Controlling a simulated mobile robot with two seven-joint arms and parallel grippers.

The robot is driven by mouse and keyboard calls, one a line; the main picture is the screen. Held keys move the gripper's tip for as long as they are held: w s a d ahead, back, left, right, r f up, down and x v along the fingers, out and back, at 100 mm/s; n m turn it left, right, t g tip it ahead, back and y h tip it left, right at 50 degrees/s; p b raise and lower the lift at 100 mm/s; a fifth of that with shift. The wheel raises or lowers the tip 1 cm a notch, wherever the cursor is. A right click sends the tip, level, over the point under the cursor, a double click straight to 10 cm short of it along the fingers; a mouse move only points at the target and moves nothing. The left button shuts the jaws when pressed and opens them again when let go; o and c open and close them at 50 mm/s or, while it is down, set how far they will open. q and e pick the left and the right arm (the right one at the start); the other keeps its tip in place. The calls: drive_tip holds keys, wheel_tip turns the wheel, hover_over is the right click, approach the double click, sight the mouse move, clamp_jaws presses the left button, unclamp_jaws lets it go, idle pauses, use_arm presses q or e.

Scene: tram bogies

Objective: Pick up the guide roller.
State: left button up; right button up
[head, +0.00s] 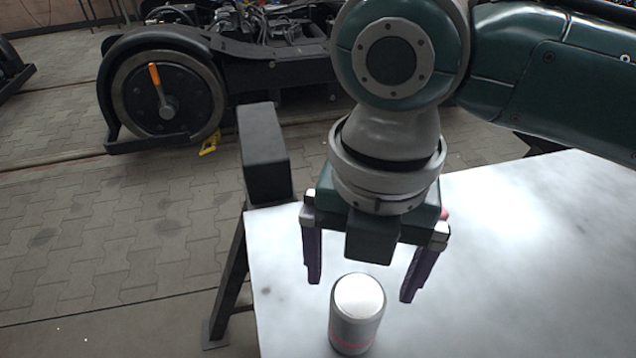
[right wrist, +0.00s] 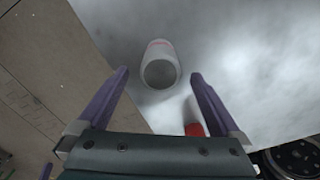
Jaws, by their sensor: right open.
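A grey upright cylinder with a pale round top and a thin red band, which looks like the guide roller (head: 356,333), stands on the pale table near its left edge. It also shows in the right wrist view (right wrist: 160,66), ahead of and between the fingers. My right gripper (head: 360,290) points down with its two purple fingers apart, one on each side of the roller's top in the picture. In the right wrist view my right gripper (right wrist: 160,74) is open and empty, with no visible contact. My left gripper is not in view.
The pale table (head: 540,260) is mostly clear to the right. A white and red object (right wrist: 194,128) shows near the right finger in the wrist view. A dark trestle (head: 265,150) stands at the table's left edge. A bogie (head: 165,90) stands on the paved floor behind.

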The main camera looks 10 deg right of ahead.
drive_tip(key=f, duration=0.3)
drive_tip(key=f+b, duration=0.1)
drive_tip(key=f, duration=0.4)
drive_tip(key=shift+s+f, duration=0.3)
drive_tip(key=shift+f, duration=0.1)
drive_tip(key=c, duration=1.4)
drive_tip(key=shift+r, duration=0.1)
drive_tip(key=shift+c, duration=0.3)
drive_tip(key=shift+r, duration=0.1)
